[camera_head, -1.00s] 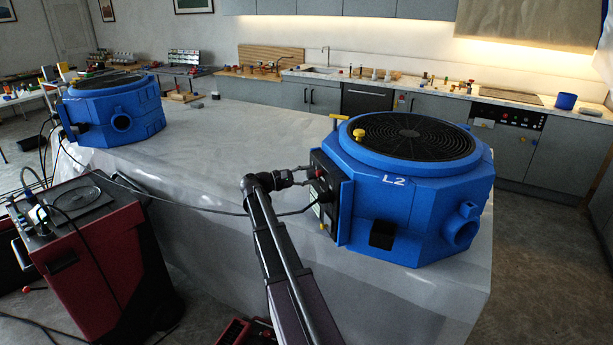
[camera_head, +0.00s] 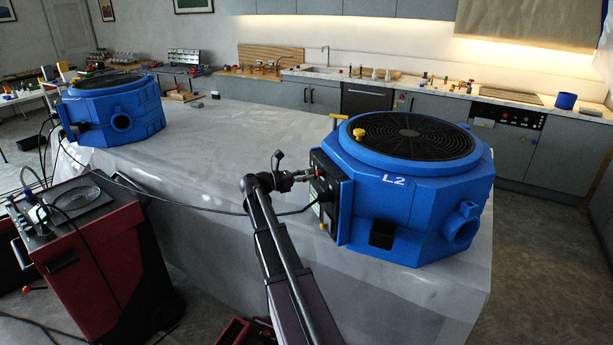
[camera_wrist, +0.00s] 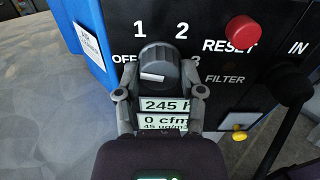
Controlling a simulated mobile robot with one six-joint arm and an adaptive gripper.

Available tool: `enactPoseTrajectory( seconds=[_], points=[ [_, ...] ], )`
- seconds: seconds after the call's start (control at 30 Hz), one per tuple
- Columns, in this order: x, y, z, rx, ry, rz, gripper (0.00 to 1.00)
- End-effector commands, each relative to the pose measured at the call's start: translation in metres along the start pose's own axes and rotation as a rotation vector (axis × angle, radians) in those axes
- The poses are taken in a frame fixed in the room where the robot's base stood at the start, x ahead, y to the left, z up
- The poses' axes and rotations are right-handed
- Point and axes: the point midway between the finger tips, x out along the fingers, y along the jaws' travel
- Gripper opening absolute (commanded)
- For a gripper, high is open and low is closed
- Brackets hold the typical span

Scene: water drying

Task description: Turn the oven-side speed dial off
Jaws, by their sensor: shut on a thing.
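The blue unit marked L2 (camera_head: 397,215) stands at the right end of the covered counter, on the oven's side. Its dark control panel (camera_head: 325,190) faces left. In the wrist view the black speed dial (camera_wrist: 160,60) sits among the marks OFF, 1, 2 and 3. Its white pointer line lies nearly level, with its end to the left, a little below OFF. My gripper (camera_wrist: 159,78) is shut on the dial, one finger on each side. In the head view my gripper (camera_head: 305,175) reaches the panel from the left. The display (camera_wrist: 165,112) below the dial reads 245 h and 0 cfm.
A red RESET button (camera_wrist: 243,30) is right of the dial. A yellow knob (camera_wrist: 239,133) sits low on the panel. A second blue unit (camera_head: 112,110) stands at the far left of the counter (camera_head: 220,150). A cable runs between them.

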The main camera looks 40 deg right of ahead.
Motion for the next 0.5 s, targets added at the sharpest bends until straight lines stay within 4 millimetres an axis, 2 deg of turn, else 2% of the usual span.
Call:
enactPoseTrajectory(
  seconds=[0.2, 0.5],
  points=[
    [0.0009, 0.0009, 0.0010, -0.121, -0.004, 0.001, 0.03],
    [0.0009, 0.0009, 0.0011, -0.183, -0.004, 0.001, 0.03]
  ],
)
